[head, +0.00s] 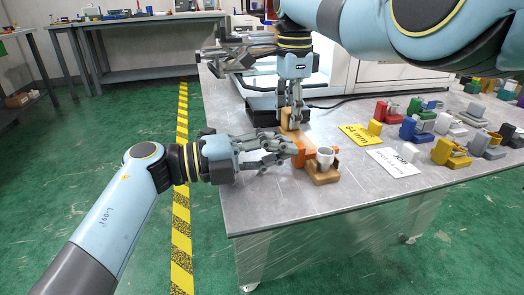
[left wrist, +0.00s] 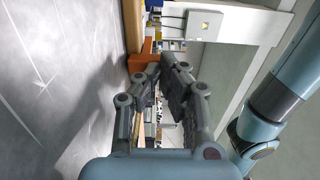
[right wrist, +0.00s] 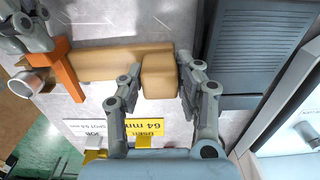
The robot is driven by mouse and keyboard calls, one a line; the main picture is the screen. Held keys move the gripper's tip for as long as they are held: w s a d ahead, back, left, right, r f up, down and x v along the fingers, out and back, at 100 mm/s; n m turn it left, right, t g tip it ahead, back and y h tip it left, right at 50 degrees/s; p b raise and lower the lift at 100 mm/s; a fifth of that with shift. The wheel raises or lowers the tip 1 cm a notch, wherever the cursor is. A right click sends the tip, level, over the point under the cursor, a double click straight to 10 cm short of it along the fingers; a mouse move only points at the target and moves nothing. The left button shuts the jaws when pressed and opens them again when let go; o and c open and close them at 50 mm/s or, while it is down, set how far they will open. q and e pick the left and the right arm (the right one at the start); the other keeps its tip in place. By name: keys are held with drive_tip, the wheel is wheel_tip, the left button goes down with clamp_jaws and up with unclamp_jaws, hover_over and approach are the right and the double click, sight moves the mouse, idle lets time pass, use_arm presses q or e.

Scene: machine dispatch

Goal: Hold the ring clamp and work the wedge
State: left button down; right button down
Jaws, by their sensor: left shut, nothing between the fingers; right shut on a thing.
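A tan wooden piece, seemingly the ring clamp's body, lies on the table; its long bar (right wrist: 110,64) ends in a raised block (right wrist: 158,77). My right gripper (head: 292,122) is shut on that block, one finger on each side in the right wrist view. An orange T-shaped piece, perhaps the wedge (right wrist: 68,70), crosses the bar's other end; it also shows in the head view (head: 304,152). A white ring-like cup (head: 325,157) sits at a tan base (head: 322,176) beside it. My left gripper (left wrist: 160,66) is shut and empty near the orange piece; contact cannot be told.
A yellow card (head: 360,136) marked 64 mm and a white JOB card (head: 394,161) lie to the right. Several coloured clamp-like pieces (head: 450,152) stand beyond them. A dark slatted unit (right wrist: 262,50) is close beside my right gripper. The table's left edge is near.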

drive_tip(key=shift+a, duration=0.25)
use_arm(q)
drive_tip(key=v, duration=1.4)
use_arm(e)
drive_tip(key=shift+d, duration=0.1)
use_arm(q)
drive_tip(key=shift+a, duration=0.1)
use_arm(e)
drive_tip(key=c, duration=0.8)
unclamp_jaws()
drive_tip(key=shift+s, duration=0.1)
drive_tip(key=shift+r, duration=0.1)
